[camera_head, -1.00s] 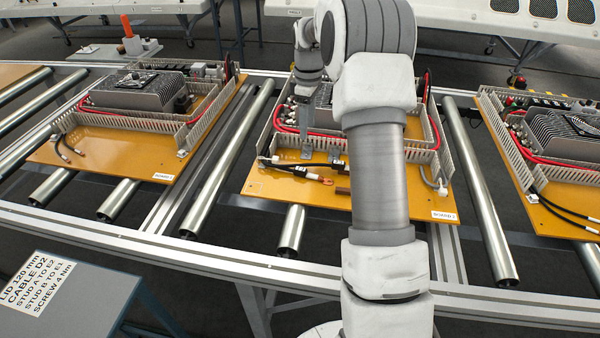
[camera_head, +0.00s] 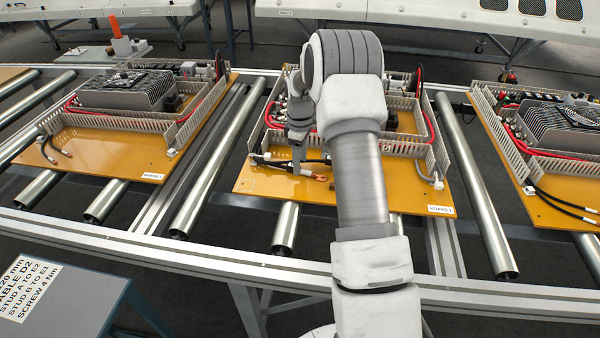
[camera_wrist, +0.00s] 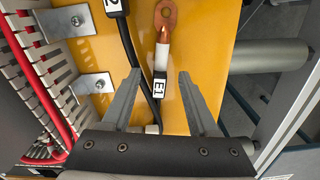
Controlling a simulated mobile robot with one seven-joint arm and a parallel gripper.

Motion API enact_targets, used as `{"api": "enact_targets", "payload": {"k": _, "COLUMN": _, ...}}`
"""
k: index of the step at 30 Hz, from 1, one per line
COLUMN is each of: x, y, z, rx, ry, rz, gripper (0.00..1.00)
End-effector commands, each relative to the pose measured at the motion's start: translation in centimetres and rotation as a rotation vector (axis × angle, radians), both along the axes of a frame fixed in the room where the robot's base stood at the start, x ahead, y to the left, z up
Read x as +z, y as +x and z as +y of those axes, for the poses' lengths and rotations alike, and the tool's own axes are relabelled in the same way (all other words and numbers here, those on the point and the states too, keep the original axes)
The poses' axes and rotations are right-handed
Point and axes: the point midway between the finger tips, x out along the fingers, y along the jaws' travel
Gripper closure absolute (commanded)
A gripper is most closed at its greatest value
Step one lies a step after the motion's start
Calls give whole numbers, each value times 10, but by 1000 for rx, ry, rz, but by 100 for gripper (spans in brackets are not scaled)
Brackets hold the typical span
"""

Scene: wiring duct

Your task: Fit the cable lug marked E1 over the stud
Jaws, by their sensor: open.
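The cable lug marked E1 (camera_wrist: 165,18) shows in the wrist view as a copper ring end on a black cable with a white sleeve and an E1 label (camera_wrist: 158,88). It lies over the yellow board; in the head view the copper lug (camera_head: 320,178) is near the board's front. My gripper (camera_wrist: 160,78) is open, its two fingers on either side of the labelled cable, nothing between them gripped. In the head view my gripper (camera_head: 298,160) is above the board, left of my arm. Two metal brackets with studs (camera_wrist: 92,84) (camera_wrist: 72,22) stand to the left in the wrist view.
A second black cable (camera_wrist: 128,40) with a white label runs close on the left of E1. A slotted grey duct wall (camera_wrist: 28,75) and red cable (camera_wrist: 45,95) lie further left. Rollers (camera_head: 285,228) and the conveyor frame border the board (camera_head: 260,180).

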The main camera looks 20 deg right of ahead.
Motion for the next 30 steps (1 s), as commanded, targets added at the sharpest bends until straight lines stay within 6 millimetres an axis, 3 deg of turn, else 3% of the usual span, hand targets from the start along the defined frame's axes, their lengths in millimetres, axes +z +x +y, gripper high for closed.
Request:
{"api": "enact_targets", "payload": {"k": 3, "x": -15, "y": 0, "z": 0, "rx": 1, "ry": 1, "rz": 1, "gripper": 40}}
{"api": "enact_targets", "payload": {"k": 10, "x": -16, "y": 0, "z": 0, "rx": 0, "ry": 1, "rz": -1, "gripper": 40}}
{"api": "enact_targets", "payload": {"k": 20, "x": -16, "y": 0, "z": 0, "rx": 0, "ry": 1, "rz": -1, "gripper": 99}}
{"api": "enact_targets", "payload": {"k": 30, "x": -16, "y": 0, "z": 0, "rx": 0, "ry": 1, "rz": -1, "gripper": 100}}
